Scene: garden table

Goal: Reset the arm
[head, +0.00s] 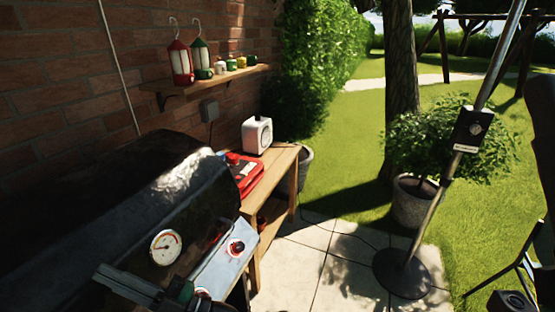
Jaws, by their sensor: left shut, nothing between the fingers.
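My left gripper (150,288) is at the bottom left edge of the head view, dark and partly cut off by the frame. It is shut and holds nothing. It is in front of the black grill (110,205), near the round temperature gauge (165,247) on its lid. I cannot tell whether it touches the grill. My right gripper is not in view.
A wooden side table (279,165) beside the grill carries a red case (246,177) and a white radio-like box (257,135). A wall shelf (215,79) holds lanterns and mugs. A metal pole on a round base (409,272) stands right.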

